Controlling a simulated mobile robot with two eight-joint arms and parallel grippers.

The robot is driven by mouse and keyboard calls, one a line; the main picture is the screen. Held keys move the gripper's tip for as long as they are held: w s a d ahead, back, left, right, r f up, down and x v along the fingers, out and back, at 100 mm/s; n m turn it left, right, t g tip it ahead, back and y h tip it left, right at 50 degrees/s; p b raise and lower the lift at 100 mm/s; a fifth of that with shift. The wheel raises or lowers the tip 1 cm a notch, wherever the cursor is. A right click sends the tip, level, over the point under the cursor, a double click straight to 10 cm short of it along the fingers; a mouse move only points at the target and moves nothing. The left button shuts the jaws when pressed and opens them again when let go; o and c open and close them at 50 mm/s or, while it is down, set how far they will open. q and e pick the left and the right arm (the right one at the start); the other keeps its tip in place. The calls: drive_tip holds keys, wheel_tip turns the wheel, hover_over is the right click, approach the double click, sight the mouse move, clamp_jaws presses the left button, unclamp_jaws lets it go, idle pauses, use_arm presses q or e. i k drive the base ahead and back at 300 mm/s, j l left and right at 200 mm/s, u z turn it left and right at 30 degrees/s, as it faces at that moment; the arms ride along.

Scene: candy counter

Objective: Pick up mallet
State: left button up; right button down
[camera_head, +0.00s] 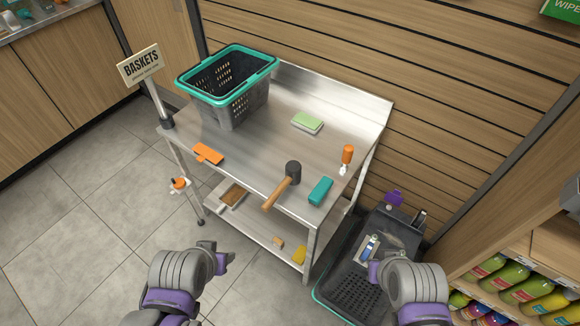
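The mallet (279,192) has a dark head and a wooden handle and lies near the front edge of the metal table (250,152). Its handle points toward me and its end overhangs the front edge. My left gripper (229,257) is in front of the table, below and to the left of the mallet, apart from it. My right gripper (373,266) is to the right of the table, over the dark basket on the floor, also apart from the mallet. Both grippers appear empty, but their finger openings are too small to judge.
On the table are a grey basket with a teal rim (227,100), an orange scraper (208,154), a green-and-white sponge (307,123), an orange-handled tool (346,157) and a teal block (320,191). A dark basket (342,289) stands on the floor at right.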

sight(292, 169)
drive_tip(key=z, duration=1.3)
drive_tip(key=u, duration=1.45)
drive_tip(key=i+j, duration=0.45)
drive_tip(key=j, duration=0.25)
drive_tip(key=z, duration=0.05)
